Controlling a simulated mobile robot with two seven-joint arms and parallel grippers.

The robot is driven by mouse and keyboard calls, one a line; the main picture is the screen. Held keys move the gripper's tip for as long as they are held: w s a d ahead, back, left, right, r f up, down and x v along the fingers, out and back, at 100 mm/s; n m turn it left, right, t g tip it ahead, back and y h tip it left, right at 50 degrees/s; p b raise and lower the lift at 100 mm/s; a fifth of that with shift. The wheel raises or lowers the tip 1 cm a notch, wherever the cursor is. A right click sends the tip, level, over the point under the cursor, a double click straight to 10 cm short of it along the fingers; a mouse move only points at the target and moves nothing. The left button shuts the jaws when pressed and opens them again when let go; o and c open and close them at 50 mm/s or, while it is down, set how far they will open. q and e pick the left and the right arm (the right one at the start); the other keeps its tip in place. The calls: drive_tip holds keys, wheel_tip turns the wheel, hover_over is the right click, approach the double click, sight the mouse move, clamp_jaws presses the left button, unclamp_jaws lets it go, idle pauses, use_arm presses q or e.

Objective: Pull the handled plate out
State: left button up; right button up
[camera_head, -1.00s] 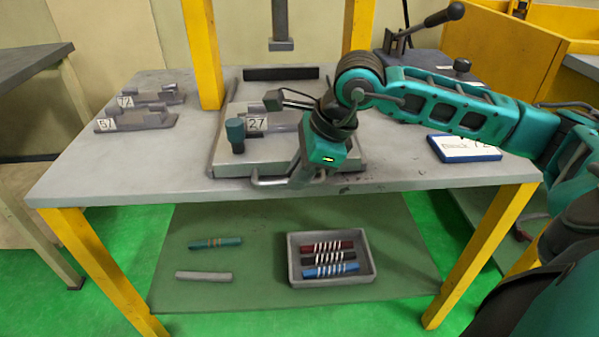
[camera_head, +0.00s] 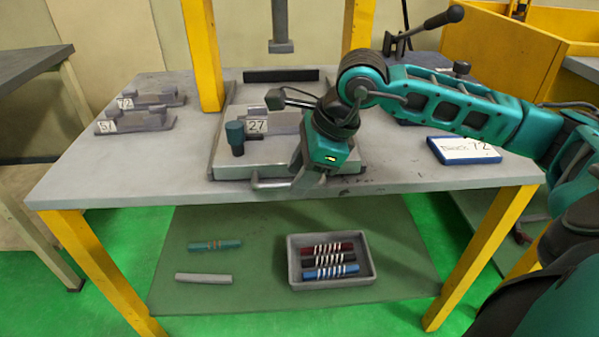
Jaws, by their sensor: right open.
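The handled plate (camera_head: 230,172) is a light grey flat plate on the table, between dark side rails. Its bar handle (camera_head: 268,186) sticks out at the front, near the table's front edge. A block labelled 27 (camera_head: 275,122) and a teal-topped peg (camera_head: 236,137) stand on the plate. My right gripper (camera_head: 308,186) is open, pointing down at the right part of the handle. The gripper hides the handle's right end, and I cannot tell whether the fingers touch it. My left gripper is not in view.
Blocks labelled 72 (camera_head: 150,99) and 57 (camera_head: 133,121) lie on the table's left. A sign (camera_head: 464,150) lies on the right. A tray of wound rods (camera_head: 294,271) sits on the lower shelf. The table's front strip at left is clear.

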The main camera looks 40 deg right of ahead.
drive_tip(key=p+v, duration=0.1)
drive_tip(key=v, duration=1.1)
drive_tip(key=shift+p, duration=0.4)
drive_tip(key=shift+s+d+r, duration=0.1)
